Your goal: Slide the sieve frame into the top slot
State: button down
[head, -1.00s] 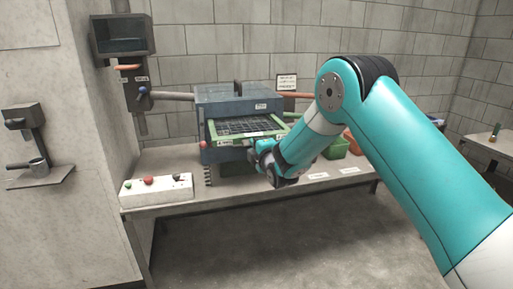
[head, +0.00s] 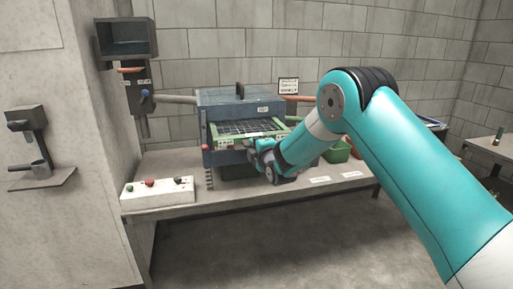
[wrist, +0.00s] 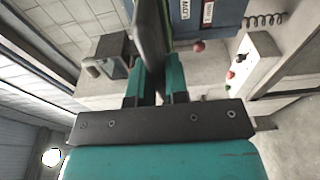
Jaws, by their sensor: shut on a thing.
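The sieve frame (head: 240,139) is a green-rimmed tray with a dark mesh, seen in the head view partly inside the opening of the blue-grey machine (head: 240,98). Its front edge sticks out towards me. My gripper (head: 258,150) is at the front right of the frame, shut on its rim. In the wrist view, the fingers (wrist: 155,85) close on a thin dark edge that runs up the picture beside the blue machine (wrist: 225,15). The frame's inner end and the slot's inside are hidden.
A white control box (head: 158,191) with buttons stands on the bench left of the machine. A green bin (head: 338,152) stands to the right, partly behind my arm. A red knob (head: 205,148) is on the machine's left front. The bench front (head: 320,180) has labels.

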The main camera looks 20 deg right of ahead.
jog(key=shift+w+r, duration=0.15)
jog(key=shift+w, duration=0.3)
jog(key=c, duration=1.1)
grip_release()
jog(key=shift+o, duration=0.2)
jog(key=shift+s+f, duration=0.1)
jog(key=shift+f, duration=0.1)
jog(key=s+d+b, duration=0.2)
jog(key=s+b, duration=0.3)
jog(key=s, duration=1.2)
jog(key=shift+d, duration=0.2)
jog(key=shift+s+r, duration=0.1)
